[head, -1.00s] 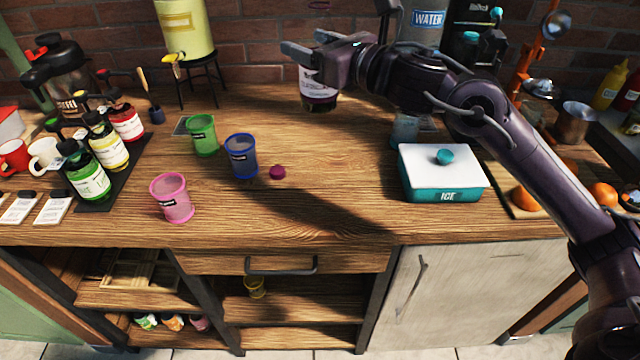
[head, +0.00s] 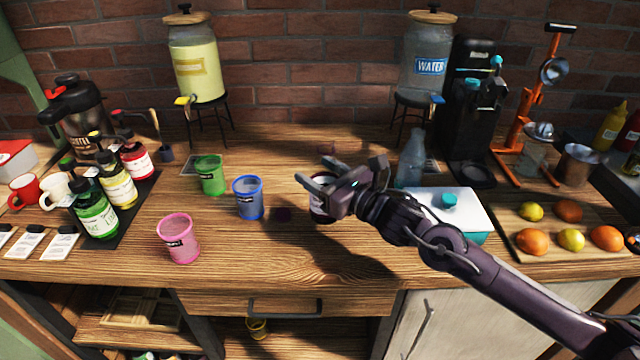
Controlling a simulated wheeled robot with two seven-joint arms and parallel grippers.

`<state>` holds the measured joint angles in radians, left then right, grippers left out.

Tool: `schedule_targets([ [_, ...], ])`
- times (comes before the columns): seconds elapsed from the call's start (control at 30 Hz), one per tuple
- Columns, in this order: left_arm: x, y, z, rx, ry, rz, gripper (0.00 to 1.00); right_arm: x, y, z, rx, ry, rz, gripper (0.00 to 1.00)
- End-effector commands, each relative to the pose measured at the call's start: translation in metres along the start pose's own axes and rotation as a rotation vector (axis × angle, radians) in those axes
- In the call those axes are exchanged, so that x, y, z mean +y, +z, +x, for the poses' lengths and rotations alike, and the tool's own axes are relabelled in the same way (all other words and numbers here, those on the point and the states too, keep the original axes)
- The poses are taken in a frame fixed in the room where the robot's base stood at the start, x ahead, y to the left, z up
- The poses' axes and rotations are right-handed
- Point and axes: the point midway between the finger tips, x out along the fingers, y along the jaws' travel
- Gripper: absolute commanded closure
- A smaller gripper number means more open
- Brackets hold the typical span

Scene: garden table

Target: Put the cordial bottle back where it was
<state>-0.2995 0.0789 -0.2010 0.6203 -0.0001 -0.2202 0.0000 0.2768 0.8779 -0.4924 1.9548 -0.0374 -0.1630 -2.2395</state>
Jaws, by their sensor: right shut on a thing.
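My right gripper (head: 318,178) is shut on a cordial bottle (head: 321,211) with dark purple contents and a pale label. It is over the middle of the counter, right of the blue cup. The gripper hides most of the bottle, and I cannot tell whether its base touches the wood. At the left, a black mat (head: 128,212) holds green (head: 96,213), yellow (head: 117,182) and red (head: 137,160) cordial bottles in a row. My left gripper is not in view.
Green (head: 211,175), blue (head: 248,198) and pink (head: 178,240) cups stand between the mat and my right gripper. A white-lidded ice box (head: 465,212) and a clear bottle (head: 410,160) are to the right, partly behind my arm. Two drink dispensers stand at the back wall.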

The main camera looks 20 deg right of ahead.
Motion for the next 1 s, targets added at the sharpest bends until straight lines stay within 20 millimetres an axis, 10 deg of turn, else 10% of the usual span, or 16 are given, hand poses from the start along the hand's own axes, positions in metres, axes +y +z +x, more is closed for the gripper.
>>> schedule_targets([
  [0.6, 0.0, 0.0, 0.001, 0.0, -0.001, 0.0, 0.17, 0.0, -0.035, 0.0, -0.003, 0.0, 0.0, 0.8],
  [0.63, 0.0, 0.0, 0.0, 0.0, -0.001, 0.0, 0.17, 0.0, -0.035, 0.0, 0.002, 0.0, 0.0, 0.4],
  [0.8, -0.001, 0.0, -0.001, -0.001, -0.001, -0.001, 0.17, 0.0, -0.035, 0.0, 0.002, 0.001, 0.001, 0.2],
  [1.0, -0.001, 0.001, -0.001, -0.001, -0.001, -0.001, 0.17, 0.0, -0.035, 0.0, 0.002, 0.001, 0.001, 0.2],
])
